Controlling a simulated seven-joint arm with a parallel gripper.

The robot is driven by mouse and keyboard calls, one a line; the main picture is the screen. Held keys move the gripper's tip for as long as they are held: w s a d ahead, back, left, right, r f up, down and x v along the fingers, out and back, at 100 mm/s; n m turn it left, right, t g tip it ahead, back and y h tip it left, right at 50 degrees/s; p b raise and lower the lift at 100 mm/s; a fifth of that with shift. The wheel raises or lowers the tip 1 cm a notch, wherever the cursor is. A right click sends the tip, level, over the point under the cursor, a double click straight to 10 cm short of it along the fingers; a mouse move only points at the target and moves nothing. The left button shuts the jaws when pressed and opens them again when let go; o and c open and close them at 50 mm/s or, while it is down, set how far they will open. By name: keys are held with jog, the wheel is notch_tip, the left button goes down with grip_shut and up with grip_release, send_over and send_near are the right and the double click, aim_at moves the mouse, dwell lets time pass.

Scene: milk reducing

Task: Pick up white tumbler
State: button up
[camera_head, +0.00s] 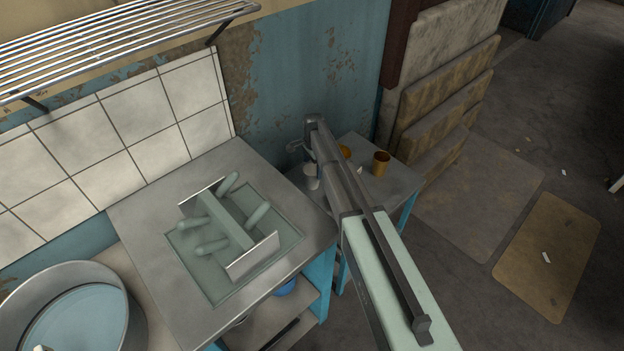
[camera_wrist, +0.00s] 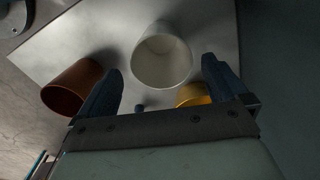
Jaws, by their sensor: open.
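The white tumbler (camera_head: 311,178) stands on the small grey table, partly hidden by my arm in the head view. In the wrist view the white tumbler (camera_wrist: 163,58) shows its open mouth, just beyond and between my fingertips. My gripper (camera_wrist: 162,70) is open and empty, with one dark finger on each side of the tumbler's near end. In the head view my gripper (camera_head: 306,146) is above the table's back left part, close to the tumbler. Whether the fingers touch it cannot be told.
A brown-orange cup (camera_head: 381,163) stands to the right on the small table (camera_head: 402,180); it is left of my fingers in the wrist view (camera_wrist: 72,88). A counter with a sink rack (camera_head: 225,225) stands left.

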aim_at(312, 173)
jog(key=shift+a+f, duration=0.15)
jog(key=shift+f, duration=1.15)
jog(key=shift+a+f, duration=0.1)
jog(key=shift+f, duration=1.2)
jog(key=c, duration=1.1)
